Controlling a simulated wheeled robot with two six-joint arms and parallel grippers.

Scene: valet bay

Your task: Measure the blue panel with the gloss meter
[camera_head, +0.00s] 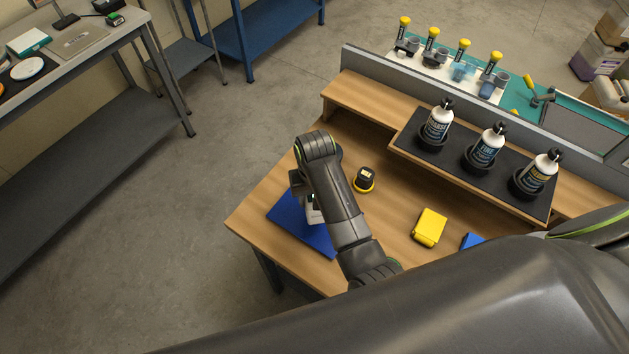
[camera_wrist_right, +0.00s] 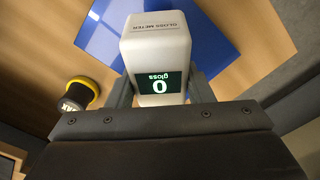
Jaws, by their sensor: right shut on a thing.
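The blue panel (camera_head: 286,217) lies flat on the wooden bench at its left end, partly hidden under my right arm. It also shows in the wrist view (camera_wrist_right: 215,45), beyond the meter. The white gloss meter (camera_wrist_right: 157,38) is between the fingers of my right gripper (camera_wrist_right: 160,85), which is shut on it. Its dark screen reads "0 gloss" in green. In the head view only a sliver of the meter (camera_head: 313,212) shows beside my right gripper (camera_head: 305,200), over the panel. I cannot tell whether the meter touches the panel. My left gripper is not in view.
A black-and-yellow wax pot (camera_head: 364,179) stands close right of my right arm. A yellow block (camera_head: 429,227) and a blue item (camera_head: 472,241) lie farther right. Three bottles (camera_head: 437,123) stand in holders on a raised shelf (camera_head: 408,143) behind. Bare floor lies left of the bench.

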